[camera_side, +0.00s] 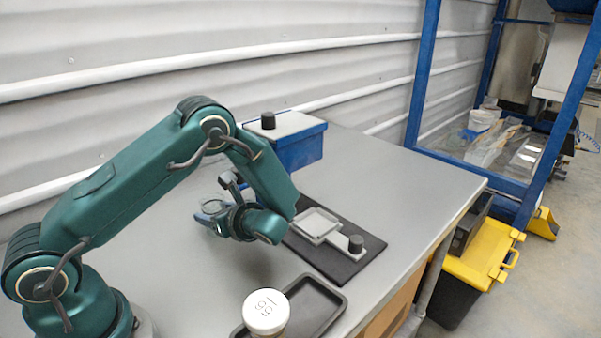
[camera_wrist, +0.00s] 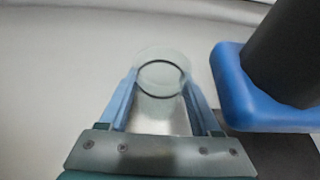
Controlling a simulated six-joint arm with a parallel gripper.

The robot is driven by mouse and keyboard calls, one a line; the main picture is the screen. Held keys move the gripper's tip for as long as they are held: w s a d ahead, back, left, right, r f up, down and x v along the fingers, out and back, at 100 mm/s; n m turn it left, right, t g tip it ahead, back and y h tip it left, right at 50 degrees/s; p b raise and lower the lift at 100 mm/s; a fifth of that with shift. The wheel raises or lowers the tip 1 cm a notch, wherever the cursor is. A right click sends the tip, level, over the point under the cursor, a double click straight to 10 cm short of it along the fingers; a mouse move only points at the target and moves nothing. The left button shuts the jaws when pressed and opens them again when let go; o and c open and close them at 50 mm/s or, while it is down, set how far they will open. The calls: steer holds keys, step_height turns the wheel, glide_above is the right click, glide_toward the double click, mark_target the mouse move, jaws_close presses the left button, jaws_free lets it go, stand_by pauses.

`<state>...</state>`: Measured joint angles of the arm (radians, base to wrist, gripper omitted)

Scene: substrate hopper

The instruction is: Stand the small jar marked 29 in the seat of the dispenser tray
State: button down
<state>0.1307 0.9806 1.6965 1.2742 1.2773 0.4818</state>
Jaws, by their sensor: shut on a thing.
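My gripper (camera_wrist: 160,98) is shut on a clear, glassy jar (camera_wrist: 162,66), which sits between its two blue fingers. No number can be read on it. In the side view my gripper (camera_side: 212,213) is over the grey table, left of the dispenser tray, and the jar is small and hard to make out there. The dispenser tray (camera_side: 337,238) is pale grey with a raised square rim, and lies on a black mat (camera_side: 310,255). My wrist partly hides the mat's left edge.
A blue box (camera_side: 300,151) with a grey lid and black knob stands at the back. A black knob (camera_side: 355,243) stands at the dispenser's right end. Open table lies left of the mat.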

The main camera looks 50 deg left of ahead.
steer(key=shift+r, duration=0.6)
steer(key=d, duration=1.3)
steer(key=shift+d, duration=0.15)
step_height(320, 180, up, 13)
steer(key=w+d+f+m+t+h, duration=0.4)
steer(key=w+d+m+t, duration=0.25)
steer(key=d, duration=0.35)
steer(key=w+d+f+m+t+h, duration=0.4)
steer(key=w+d+m+t, duration=0.25)
steer(key=w+d, duration=0.2)
steer(key=shift+g, duration=0.3)
steer(key=a, duration=1.6)
steer(key=shift+f, duration=0.1)
steer(key=shift+a+f+m, duration=0.15)
steer(key=shift+a+f, duration=0.05)
steer(key=shift+f, duration=0.7)
steer(key=shift+a+f+m, duration=0.15)
steer(key=shift+f, duration=0.7)
steer(key=shift+c, duration=0.5)
jaws_free()
steer(key=shift+f, duration=0.15)
